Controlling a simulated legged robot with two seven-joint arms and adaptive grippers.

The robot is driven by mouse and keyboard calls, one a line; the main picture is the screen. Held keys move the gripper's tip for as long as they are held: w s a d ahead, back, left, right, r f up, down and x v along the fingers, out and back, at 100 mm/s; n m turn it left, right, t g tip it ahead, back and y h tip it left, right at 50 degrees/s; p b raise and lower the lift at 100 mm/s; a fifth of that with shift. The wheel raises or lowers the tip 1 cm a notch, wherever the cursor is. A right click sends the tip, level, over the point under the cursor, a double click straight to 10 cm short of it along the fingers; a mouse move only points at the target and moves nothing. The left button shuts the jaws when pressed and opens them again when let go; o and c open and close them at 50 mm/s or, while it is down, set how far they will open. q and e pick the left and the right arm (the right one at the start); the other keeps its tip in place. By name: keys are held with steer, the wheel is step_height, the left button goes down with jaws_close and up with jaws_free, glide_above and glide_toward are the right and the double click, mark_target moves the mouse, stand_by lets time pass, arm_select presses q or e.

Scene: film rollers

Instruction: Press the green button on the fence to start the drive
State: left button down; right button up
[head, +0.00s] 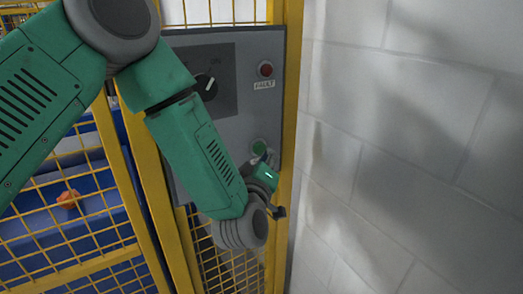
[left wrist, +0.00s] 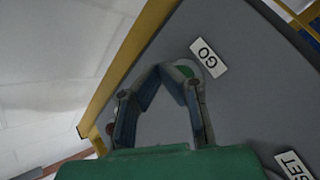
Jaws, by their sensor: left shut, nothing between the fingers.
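The green button (head: 259,147) is on the lower right of the grey control panel (head: 226,120) on the yellow fence. In the left wrist view the green button (left wrist: 185,71) shows beside a white "GO" label (left wrist: 209,58), partly hidden by my fingers. My left gripper (head: 268,158) is shut and empty, its fingertips right at the button. In the left wrist view the joined fingertips of my left gripper (left wrist: 168,68) overlap the button's edge. I cannot tell whether they touch it. My right gripper is not in view.
A red button (head: 265,69) with a "FAULT" label sits higher on the panel, and a black rotary switch (head: 206,86) to its left. Yellow mesh fence (head: 70,225) stands at left. A pale block wall (head: 400,150) is close on the right.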

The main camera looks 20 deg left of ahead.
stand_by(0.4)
arm_select(q)
steer(key=shift+w+a+r, duration=0.1)
steer(key=shift+w+a, duration=0.1)
steer(key=shift+a, duration=0.15)
steer(key=shift+w+a, duration=0.35)
steer(key=shift+a, duration=0.05)
stand_by(0.7)
stand_by(0.3)
steer(key=shift+s+d, duration=0.6)
steer(key=shift+d, duration=0.1)
steer(key=shift+d, duration=0.1)
steer(key=s+d, duration=0.1)
steer(key=d, duration=0.1)
steer(key=s+d, duration=0.1)
steer(key=s, duration=0.1)
steer(key=shift+d, duration=0.4)
stand_by(0.4)
